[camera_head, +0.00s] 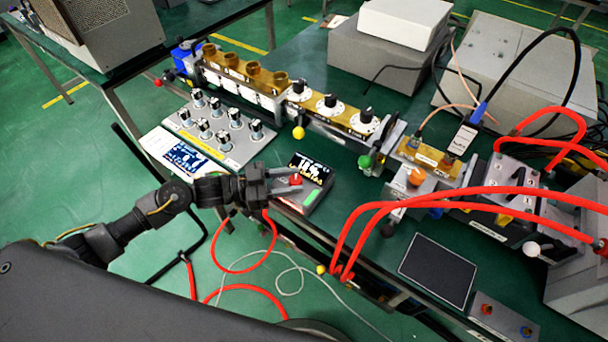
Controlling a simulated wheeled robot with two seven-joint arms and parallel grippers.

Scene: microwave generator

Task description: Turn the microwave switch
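A small black box (319,194) stands at the table's near edge, with a lit digital display (309,167), a red knob (295,179) and a green lit part (312,198). No label shows which control is the microwave switch. My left gripper (291,181) reaches in from the left at this box. Its two fingers look apart, one on each side of the red knob. I cannot tell whether they touch it. My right gripper is not in view.
Red hoses (420,195) arch on the right. A dark flat pad (438,270) lies at the front right.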

